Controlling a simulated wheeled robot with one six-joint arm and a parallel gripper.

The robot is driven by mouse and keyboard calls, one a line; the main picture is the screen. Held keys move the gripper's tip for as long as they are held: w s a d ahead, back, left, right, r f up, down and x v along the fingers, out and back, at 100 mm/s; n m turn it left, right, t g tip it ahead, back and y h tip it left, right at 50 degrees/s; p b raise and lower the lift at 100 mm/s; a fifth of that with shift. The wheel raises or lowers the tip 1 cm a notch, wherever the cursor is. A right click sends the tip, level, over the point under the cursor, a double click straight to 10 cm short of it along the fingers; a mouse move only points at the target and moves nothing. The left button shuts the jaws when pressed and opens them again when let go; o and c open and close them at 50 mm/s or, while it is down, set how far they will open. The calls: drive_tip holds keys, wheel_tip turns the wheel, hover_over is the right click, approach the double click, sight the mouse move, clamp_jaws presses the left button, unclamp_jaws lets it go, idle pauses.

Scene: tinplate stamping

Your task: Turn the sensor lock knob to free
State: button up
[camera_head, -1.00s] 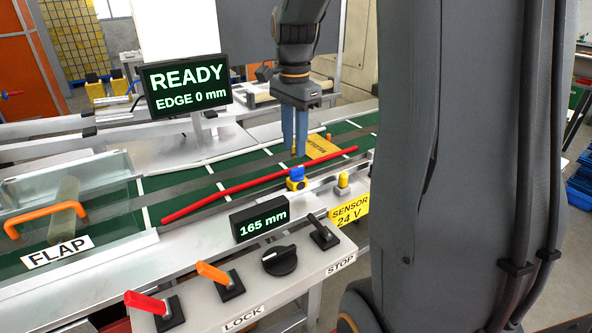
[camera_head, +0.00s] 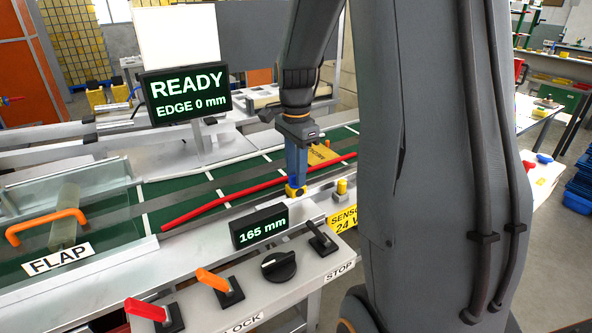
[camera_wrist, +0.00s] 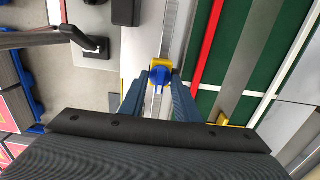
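The blue knob (camera_wrist: 160,76) sits on a small yellow block (camera_wrist: 161,66) on a rail beside the belt. In the wrist view it lies in line with the gap between my fingertips. My gripper (camera_wrist: 158,83) is open, with a blue-grey finger to each side of the knob and space between. In the head view my gripper (camera_head: 297,178) points down right over the yellow block (camera_head: 296,191), and the fingers mostly hide the knob. I cannot tell whether the fingers touch it.
A red bar (camera_head: 230,201) runs along the green belt (camera_head: 180,209) close by. The 165 mm display (camera_head: 261,228) and a panel with a black rotary knob (camera_head: 279,266) and several levers stand in front. A yellow-capped post (camera_head: 342,188) stands to the right of the block.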

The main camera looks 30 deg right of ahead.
clamp_jaws()
drive_tip(key=shift+r+n, duration=0.1)
drive_tip(key=shift+n, duration=0.2)
drive_tip(key=n+p, duration=0.2)
drive_tip(key=shift+n, duration=0.4)
drive_tip(key=n+p, duration=0.2)
drive_tip(key=n, duration=0.1)
drive_tip(key=shift+n, duration=0.3)
drive_tip(key=n+p, duration=0.2)
drive_tip(key=n, duration=0.3)
drive_tip(key=shift+p, duration=0.3)
drive_tip(key=n+p, duration=0.1)
drive_tip(key=n, duration=0.4)
drive_tip(key=shift+n+p, duration=0.4)
drive_tip(key=shift+w, duration=0.1)
